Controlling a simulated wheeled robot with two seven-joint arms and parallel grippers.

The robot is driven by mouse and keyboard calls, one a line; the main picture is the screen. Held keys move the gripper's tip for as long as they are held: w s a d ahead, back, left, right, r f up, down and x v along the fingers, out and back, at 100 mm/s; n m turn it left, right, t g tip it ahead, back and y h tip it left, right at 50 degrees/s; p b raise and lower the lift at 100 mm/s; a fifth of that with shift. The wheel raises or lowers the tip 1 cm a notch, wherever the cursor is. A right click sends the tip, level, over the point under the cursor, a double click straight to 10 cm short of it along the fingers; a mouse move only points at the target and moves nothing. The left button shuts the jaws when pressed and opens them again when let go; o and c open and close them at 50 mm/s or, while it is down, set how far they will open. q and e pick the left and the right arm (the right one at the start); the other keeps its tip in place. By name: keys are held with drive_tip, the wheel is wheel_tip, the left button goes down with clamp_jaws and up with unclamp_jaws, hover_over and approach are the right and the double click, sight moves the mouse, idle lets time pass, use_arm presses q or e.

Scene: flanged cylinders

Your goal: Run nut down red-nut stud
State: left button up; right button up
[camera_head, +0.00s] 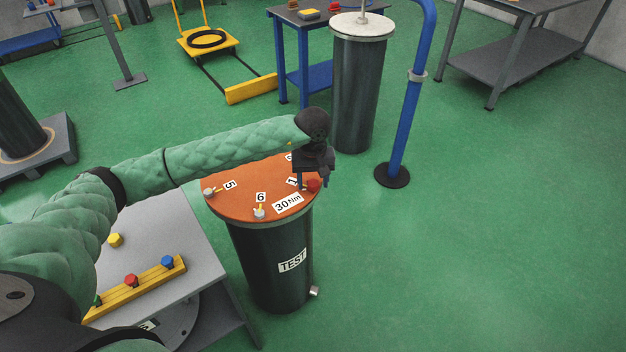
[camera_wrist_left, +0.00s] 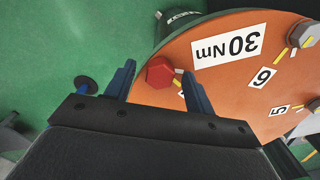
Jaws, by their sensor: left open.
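A red hex nut (camera_head: 313,185) sits near the right edge of the orange lid (camera_head: 235,205) of the dark TEST cylinder (camera_head: 268,262). Any stud under the nut is hidden. My right gripper is not in view.
Grey nuts (camera_head: 259,212) with yellow marks stand around the lid beside numbered labels and a 30 Nm label (camera_head: 288,203). A grey table (camera_head: 195,255) at left carries a yellow rack (camera_head: 150,283) with coloured nuts. A blue post (camera_head: 405,125) stands behind; floor at right is clear.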

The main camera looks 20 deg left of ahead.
use_arm(q)
drive_tip(key=shift+r, duration=0.2)
drive_tip(key=shift+r, duration=3.35)
drive_tip(key=shift+f, duration=0.1)
